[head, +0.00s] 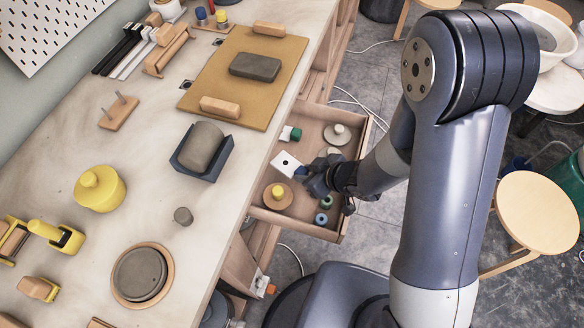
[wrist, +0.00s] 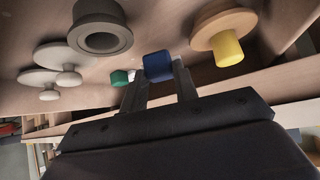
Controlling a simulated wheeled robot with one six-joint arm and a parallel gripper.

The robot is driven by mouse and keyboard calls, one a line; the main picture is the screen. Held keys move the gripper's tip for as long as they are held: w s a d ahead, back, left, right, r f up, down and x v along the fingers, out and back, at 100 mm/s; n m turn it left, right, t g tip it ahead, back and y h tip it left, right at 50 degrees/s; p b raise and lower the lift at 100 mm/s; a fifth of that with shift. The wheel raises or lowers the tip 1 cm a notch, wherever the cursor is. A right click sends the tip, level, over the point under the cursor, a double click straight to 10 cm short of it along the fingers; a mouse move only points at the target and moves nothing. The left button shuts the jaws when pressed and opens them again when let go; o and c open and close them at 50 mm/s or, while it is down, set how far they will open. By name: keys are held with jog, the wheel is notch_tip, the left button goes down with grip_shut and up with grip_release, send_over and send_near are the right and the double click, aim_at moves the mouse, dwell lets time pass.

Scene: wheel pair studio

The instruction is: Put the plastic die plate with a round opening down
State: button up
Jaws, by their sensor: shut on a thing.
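The plastic die plate (head: 286,164) is white with a small dark round opening, and shows at the open drawer's left side in the head view. A blue grip (head: 301,171) is at its right end. My gripper (head: 308,178) is shut on this blue grip, which also shows between the fingertips in the wrist view (wrist: 158,66). The white plate is mostly hidden behind the grip there. The plate is over or in the drawer (head: 262,213); I cannot tell whether it touches the drawer floor.
The drawer also holds a wooden disc with a yellow knob (head: 278,198), a green-gripped piece (head: 290,133), pale knobbed discs (head: 337,134) and small rings (head: 321,219). The workbench (head: 235,190) beside it bears a clay block in a blue cradle (head: 203,150) and has bare patches.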

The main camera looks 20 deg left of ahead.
aim_at(297, 169)
jog(key=x, duration=0.4)
jog(key=a+r+x, duration=0.1)
jog(key=x, duration=0.1)
jog(key=shift+w+d, duration=0.1)
jog(key=shift+w, duration=0.05)
jog(key=shift+f, duration=0.2)
jog(key=o, duration=1.1)
jog(key=shift+r, duration=0.1)
jog(key=shift+r, duration=0.25)
jog(key=p+v, duration=0.2)
jog(key=v, duration=0.9)
jog(key=shift+d+r, duration=0.15)
jog(key=shift+d, duration=0.15)
